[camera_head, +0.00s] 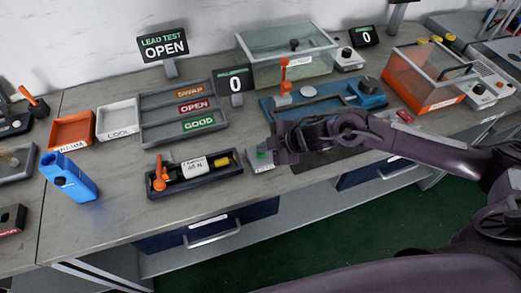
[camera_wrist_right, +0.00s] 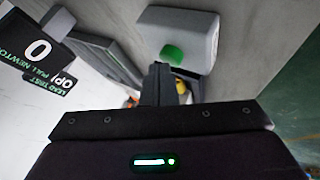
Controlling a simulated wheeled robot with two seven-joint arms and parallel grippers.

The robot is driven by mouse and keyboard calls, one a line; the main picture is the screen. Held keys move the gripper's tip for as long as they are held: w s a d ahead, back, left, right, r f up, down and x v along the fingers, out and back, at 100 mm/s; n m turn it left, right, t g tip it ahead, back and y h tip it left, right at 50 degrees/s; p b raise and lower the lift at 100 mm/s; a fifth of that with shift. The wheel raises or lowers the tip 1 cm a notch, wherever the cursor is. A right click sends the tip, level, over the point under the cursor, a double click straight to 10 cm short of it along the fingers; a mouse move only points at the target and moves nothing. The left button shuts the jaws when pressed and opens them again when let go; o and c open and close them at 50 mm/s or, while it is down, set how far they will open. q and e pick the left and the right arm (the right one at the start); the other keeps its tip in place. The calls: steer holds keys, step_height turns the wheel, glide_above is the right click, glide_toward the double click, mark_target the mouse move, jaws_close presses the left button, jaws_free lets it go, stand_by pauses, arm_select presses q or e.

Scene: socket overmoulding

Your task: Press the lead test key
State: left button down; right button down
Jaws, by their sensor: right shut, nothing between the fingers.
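The lead test key looks to be the green button (camera_head: 261,154) on a small pale grey box (camera_head: 262,167) near the bench's front edge. In the right wrist view the green button (camera_wrist_right: 173,54) is domed on the pale box (camera_wrist_right: 205,35). My right gripper (camera_head: 279,149) is shut and empty, just right of the button. In the wrist view its closed fingertips (camera_wrist_right: 159,70) are beside the button's lower edge; I cannot tell if they touch. The LEAD TEST sign (camera_head: 163,46) reads OPEN. My left gripper is not in view.
A dark tray (camera_head: 220,186) with a labelled cylinder and an orange lever lies left of the box. Behind are a sorting rack (camera_head: 153,122), a counter sign (camera_head: 235,84) reading 0 and a blue fixture (camera_head: 368,100). A blue device (camera_head: 75,182) stands at left.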

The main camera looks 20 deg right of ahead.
mark_target(264, 154)
steer(key=shift+r+p, duration=0.4)
steer(key=shift+r, duration=0.2)
steer(key=shift+r, duration=0.1)
step_height(264, 154, up, 5)
steer(key=p, duration=0.4)
steer(key=shift+p, duration=0.4)
